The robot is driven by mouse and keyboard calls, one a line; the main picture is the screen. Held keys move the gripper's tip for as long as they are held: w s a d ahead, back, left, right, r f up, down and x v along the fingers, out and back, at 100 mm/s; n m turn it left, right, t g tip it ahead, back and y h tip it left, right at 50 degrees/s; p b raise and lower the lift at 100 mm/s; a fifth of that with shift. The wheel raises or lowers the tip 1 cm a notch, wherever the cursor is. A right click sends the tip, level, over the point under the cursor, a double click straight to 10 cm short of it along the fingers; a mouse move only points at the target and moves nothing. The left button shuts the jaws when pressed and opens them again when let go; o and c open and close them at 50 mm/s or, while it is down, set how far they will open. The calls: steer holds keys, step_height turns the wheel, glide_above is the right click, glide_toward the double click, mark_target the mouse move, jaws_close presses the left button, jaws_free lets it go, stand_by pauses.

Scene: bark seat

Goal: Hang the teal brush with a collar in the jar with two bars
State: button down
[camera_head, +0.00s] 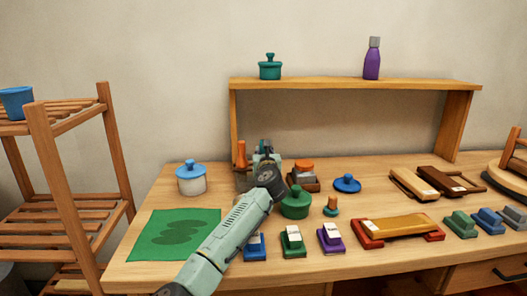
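My arm reaches from the bottom edge up to the back left of the table. My gripper (265,150) is small and dark there, seen from behind, and its fingers cannot be made out. I cannot see whether it holds anything. I cannot pick out a teal brush with a collar or a jar with two bars. An orange, bottle-like shape (241,156) stands just left of my gripper, beside a dark, partly covered object (242,182). My wrist and forearm hide what is around them.
A wooden shelf (350,83) stands behind, bearing a teal lidded pot (270,70) and a purple bottle (372,62). A green lidded pot (296,204) is close right of my forearm. A white jar with a blue lid (191,181) is to its left. Several blocks line the front.

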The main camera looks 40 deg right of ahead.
steer(key=shift+f, duration=0.1)
steer(key=c, duration=1.3)
jaws_free()
steer(key=shift+c, duration=0.2)
steer(key=shift+o, duration=0.3)
steer(key=shift+o, duration=1.2)
steer(key=shift+r+p, duration=2)
steer(key=shift+r, duration=1.5)
